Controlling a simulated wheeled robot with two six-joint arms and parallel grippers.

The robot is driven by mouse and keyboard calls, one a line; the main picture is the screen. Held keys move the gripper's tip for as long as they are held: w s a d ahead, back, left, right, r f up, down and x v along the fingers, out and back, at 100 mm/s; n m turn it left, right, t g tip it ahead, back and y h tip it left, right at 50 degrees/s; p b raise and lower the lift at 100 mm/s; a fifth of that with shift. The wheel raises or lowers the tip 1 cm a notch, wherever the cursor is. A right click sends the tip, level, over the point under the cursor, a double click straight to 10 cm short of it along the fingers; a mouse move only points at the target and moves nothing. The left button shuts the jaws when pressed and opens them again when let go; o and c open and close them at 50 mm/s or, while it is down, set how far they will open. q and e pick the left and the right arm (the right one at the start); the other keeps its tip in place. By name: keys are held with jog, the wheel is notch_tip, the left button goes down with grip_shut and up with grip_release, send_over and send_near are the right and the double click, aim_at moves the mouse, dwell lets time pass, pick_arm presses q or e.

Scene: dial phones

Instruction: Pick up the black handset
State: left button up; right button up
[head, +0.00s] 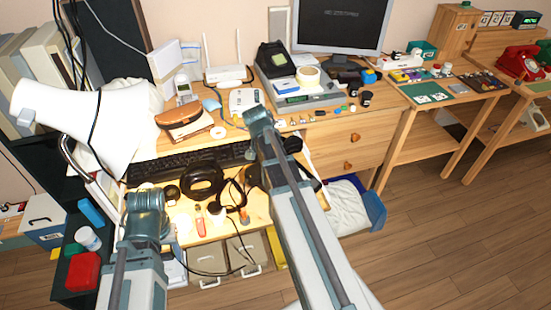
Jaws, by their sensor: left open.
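I cannot clearly make out a black handset. A black rounded, looped object (204,181) lies on the lower desk shelf in front of the keyboard, beside a black cord (237,198). A dark shape by my right arm is partly covered by it. My left gripper (147,198) is at the lower left, near the shelf's left end and apart from the black looped object; it is open and its fingers are hard to make out. My right arm reaches across the middle of the desk, and its gripper does not show.
A black keyboard (190,160) spans the desk front. A white lamp (85,112) stands at left. A brown case (186,121), white router (228,75) and monitor (342,20) stand behind. A red phone (520,63) is on the far right table. Small items crowd the shelf; the right floor is clear.

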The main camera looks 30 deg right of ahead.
grip_shut()
notch_tip(320, 180, up, 10)
jog(key=p, duration=1)
